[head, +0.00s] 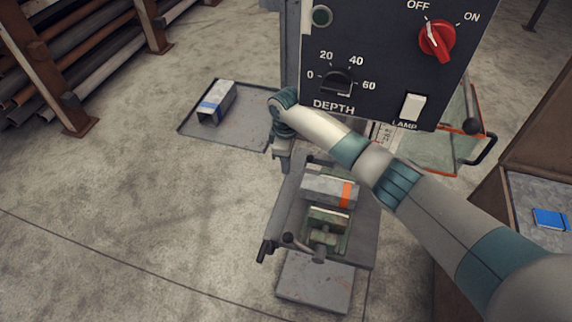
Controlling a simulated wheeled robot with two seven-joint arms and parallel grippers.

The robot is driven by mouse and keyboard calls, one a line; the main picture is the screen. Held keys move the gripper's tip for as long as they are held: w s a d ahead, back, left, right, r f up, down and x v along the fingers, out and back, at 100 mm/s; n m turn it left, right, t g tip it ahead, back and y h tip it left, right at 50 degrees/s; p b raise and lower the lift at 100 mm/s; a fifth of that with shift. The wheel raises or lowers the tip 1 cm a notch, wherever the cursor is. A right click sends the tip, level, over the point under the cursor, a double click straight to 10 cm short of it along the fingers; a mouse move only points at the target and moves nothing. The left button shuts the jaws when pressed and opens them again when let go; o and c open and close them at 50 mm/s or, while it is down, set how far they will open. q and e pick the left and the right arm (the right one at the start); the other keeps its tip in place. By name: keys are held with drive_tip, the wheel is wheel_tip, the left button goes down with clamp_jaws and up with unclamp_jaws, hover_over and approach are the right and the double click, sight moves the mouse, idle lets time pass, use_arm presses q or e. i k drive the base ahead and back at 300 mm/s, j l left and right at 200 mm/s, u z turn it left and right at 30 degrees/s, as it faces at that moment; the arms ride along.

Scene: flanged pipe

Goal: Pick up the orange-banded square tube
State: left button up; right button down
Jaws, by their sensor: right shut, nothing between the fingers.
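The orange-banded square tube (322,188) is a grey block with an orange band near its right end. It lies at the vise (325,235) on the drill press table, slightly tilted in the picture. My right arm reaches in from the lower right and crosses above the table. My right gripper (281,168) points down just left of the tube's upper left side, apart from it in the picture, shut and empty. Its fingers are small and partly hard to make out. My left gripper is not in view.
A blue-banded square tube (216,102) lies on a grey floor tray (240,135). A control panel (375,55) with a red switch stands above the table. A pipe rack (75,60) is at the upper left. A blue notebook (549,219) lies at right. The left floor is clear.

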sight(342, 194)
drive_tip(key=i+j+z, duration=0.1)
drive_tip(key=j+z, duration=0.25)
drive_tip(key=j, duration=0.3)
drive_tip(key=j+z, duration=0.35)
drive_tip(key=j, duration=0.3)
